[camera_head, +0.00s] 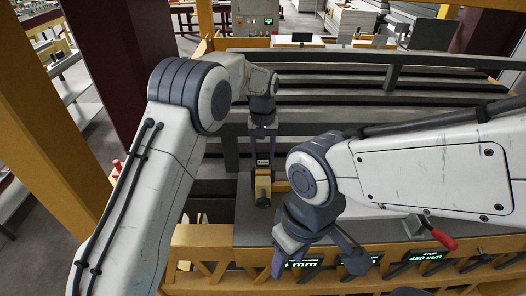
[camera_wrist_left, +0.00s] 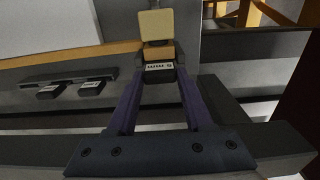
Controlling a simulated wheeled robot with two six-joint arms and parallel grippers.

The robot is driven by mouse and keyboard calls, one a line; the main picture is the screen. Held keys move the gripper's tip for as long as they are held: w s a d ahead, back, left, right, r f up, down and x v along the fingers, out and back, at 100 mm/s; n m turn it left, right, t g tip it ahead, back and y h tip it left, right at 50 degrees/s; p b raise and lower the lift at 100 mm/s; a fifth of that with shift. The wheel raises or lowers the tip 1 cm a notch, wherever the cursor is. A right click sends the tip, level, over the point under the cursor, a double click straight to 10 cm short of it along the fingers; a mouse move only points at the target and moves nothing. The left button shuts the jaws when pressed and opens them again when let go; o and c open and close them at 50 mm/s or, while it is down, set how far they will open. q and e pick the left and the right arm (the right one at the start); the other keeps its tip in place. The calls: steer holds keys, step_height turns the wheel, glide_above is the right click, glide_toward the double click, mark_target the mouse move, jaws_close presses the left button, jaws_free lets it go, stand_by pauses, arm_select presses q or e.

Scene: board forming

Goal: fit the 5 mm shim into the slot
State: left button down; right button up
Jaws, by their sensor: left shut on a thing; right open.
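My left gripper (camera_head: 263,155) points down and is shut on the 5 mm shim. In the left wrist view the fingertips (camera_wrist_left: 160,72) close on this dark shim (camera_wrist_left: 160,68), whose pale label reads "5 mm". A yellow-orange block (camera_head: 263,184) stands just below the fingertips in the head view. In the left wrist view a tan and orange block (camera_wrist_left: 157,24) lies directly beyond the shim. The slot itself cannot be made out, nor whether the shim touches the block. My right gripper (camera_head: 318,258) is open and empty, lower and to the right, over the front yellow beam.
Two dark labelled pieces (camera_wrist_left: 72,89) sit on a dark rail at the left of the left wrist view. Green displays (camera_head: 303,264) and a red-handled lever (camera_head: 440,233) line the front yellow beam. Long grey beams (camera_head: 330,105) run behind the left gripper.

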arm_select(q)
steer(key=shift+f, duration=0.35)
steer(key=shift+c, duration=1.1)
jaws_free()
steer(key=shift+r+b, duration=0.5)
steer(key=shift+b, duration=0.05)
step_height(320, 180, up, 10)
steer(key=b, duration=0.2)
steer(key=shift+f, duration=0.25)
